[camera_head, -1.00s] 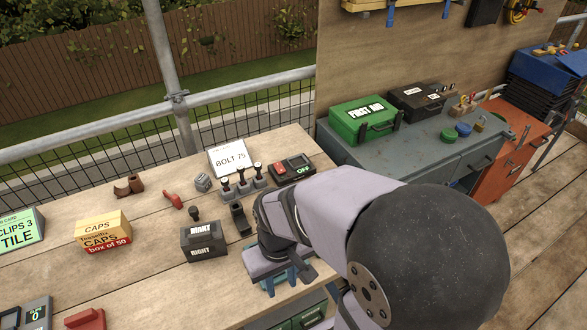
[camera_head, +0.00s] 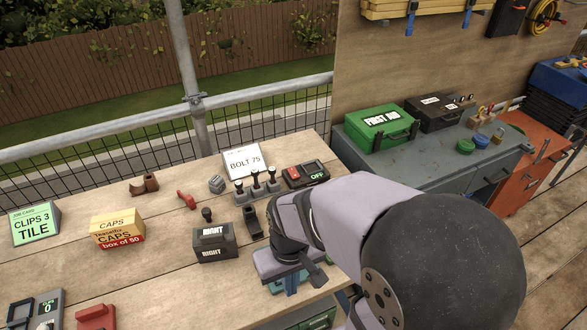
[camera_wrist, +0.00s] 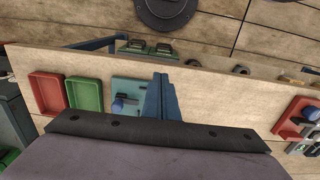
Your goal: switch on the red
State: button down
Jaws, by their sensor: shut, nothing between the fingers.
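A dark switch box with a red rocker (camera_head: 293,173) sits at the back right of the bench in the head view. The green text on its small display (camera_head: 317,176) reads OFF. My gripper (camera_head: 291,286), with blue fingers, is near the bench's front edge, in front of the box and apart from it. The fingers also show in the wrist view (camera_wrist: 160,97), shut and empty, beside a teal plate with a blue knob (camera_wrist: 128,97). My arm partly hides the bench to the right of the gripper.
Three black-handled levers (camera_head: 257,185) stand just left of the switch box, before a BOLT 75 card (camera_head: 243,161). A black lettered box (camera_head: 214,242) and a CAPS carton (camera_head: 117,230) are further left. The wrist view shows red (camera_wrist: 47,93) and green (camera_wrist: 85,94) trays.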

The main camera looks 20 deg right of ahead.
jog(key=w+d+r+t, duration=0.1)
jog(key=w+d+r, duration=0.2)
jog(key=w, duration=0.8)
jog(key=w+d+r+t, duration=0.15)
jog(key=w+d, duration=0.25)
jog(key=w, duration=0.7)
jog(key=w+d+r+t, duration=0.1)
jog(key=w+d+r, duration=0.2)
jog(key=w+d, duration=0.9)
jog(key=shift+w+r+t, duration=0.15)
jog(key=shift+w+t, duration=0.2)
jog(key=shift+w, duration=1.1)
jog(key=p, duration=0.4)
send_over(291, 168)
jog(key=s, duration=0.2)
notch_tip(291, 168, down, 12)
jog(key=shift+w+r, duration=0.15)
jog(key=shift+r, duration=0.05)
jog(key=shift+w+f+p, duration=0.1)
jog(key=shift+f+p, duration=0.35)
jog(key=shift+f, duration=0.35)
